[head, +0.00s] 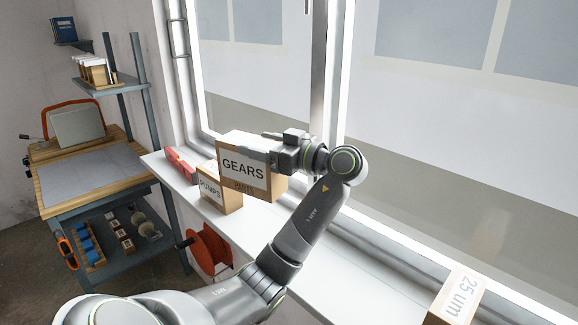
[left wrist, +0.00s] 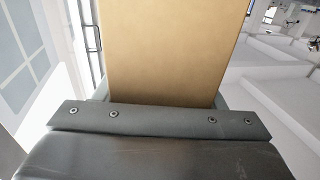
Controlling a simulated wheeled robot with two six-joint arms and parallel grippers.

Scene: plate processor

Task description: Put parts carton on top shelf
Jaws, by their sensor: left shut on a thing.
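The parts carton (head: 243,172), a brown box with a white label reading "GEARS" and "PARTS" below it, is held by my left gripper (head: 272,152) above the white window sill. In the left wrist view the carton (left wrist: 175,50) shows as a plain brown face just beyond the gripper's dark bar (left wrist: 160,122). The fingertips are largely hidden. A shelf unit stands at the left, with an upper shelf (head: 108,84) that bears several upright items and a small higher shelf (head: 72,43) that bears a blue book. My right gripper is in neither view.
A "PUMPS" carton (head: 219,190) and a red object (head: 181,165) stand on the sill (head: 330,262) beside the held carton. A "25 um" carton (head: 456,296) stands at lower right. A workbench (head: 95,172) is at left, with a red reel (head: 207,250) near it. The middle sill is clear.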

